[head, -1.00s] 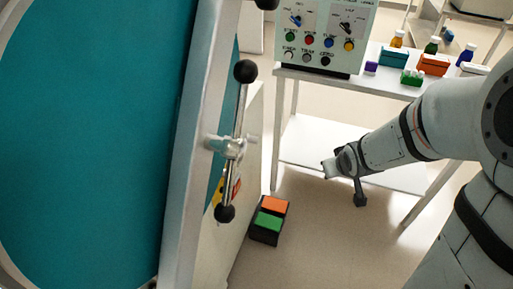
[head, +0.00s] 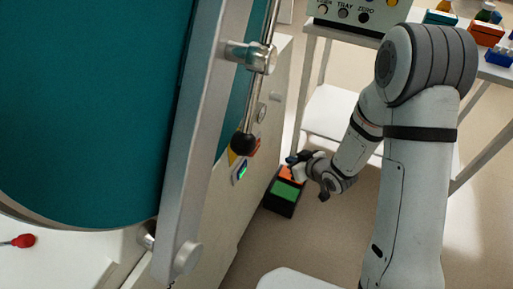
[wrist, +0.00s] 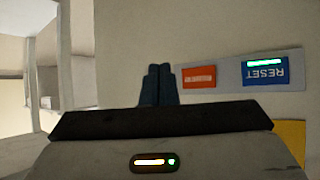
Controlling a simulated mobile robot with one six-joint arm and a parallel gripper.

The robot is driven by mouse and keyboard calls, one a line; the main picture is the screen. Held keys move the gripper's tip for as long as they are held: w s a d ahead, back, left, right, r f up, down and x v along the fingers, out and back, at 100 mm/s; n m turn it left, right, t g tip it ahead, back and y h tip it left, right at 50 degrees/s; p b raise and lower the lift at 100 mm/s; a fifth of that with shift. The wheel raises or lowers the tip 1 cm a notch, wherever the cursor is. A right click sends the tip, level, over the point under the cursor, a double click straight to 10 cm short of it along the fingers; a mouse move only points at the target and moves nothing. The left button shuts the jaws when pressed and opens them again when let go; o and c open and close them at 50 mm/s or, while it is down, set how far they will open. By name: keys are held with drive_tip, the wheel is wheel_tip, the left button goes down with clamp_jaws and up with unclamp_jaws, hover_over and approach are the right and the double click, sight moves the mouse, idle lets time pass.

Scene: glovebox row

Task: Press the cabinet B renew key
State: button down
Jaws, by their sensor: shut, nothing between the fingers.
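A grey key strip (wrist: 228,75) on a pale wall fills the right of the wrist view. It carries an orange-red key (wrist: 199,78) with a label too small to read and a blue key (wrist: 265,72) reading RESET upside down, with a green lit bar. No label reading renew or cabinet B is legible. My gripper (wrist: 158,70) is shut and empty, its dark fingertips left of the orange-red key in the picture; contact with the wall cannot be told. In the head view my gripper (head: 291,159) is low beside the pale cabinet side (head: 245,210), near a small lit panel (head: 241,171).
A box with orange and green pads (head: 284,191) stands on the floor near my gripper. The large teal door (head: 80,100) with its bar handle (head: 257,85) fills the left. A table with a control box (head: 345,22) stands behind. Yellow shows below the strip (wrist: 292,135).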

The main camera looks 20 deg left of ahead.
drive_tip(key=a, duration=0.8)
drive_tip(key=shift+w+a, duration=0.35)
drive_tip(key=shift+b, duration=0.3)
idle(1.5)
drive_tip(key=shift+a, duration=0.4)
drive_tip(key=shift+a, duration=0.4)
idle(0.5)
drive_tip(key=shift+d, duration=0.1)
drive_tip(key=shift+d+b, duration=0.35)
drive_tip(key=shift+d, duration=0.4)
drive_tip(key=shift+s+d, duration=0.15)
drive_tip(key=shift+d, duration=1.1)
drive_tip(key=shift+s+d, duration=0.1)
drive_tip(key=shift+d, duration=1.15)
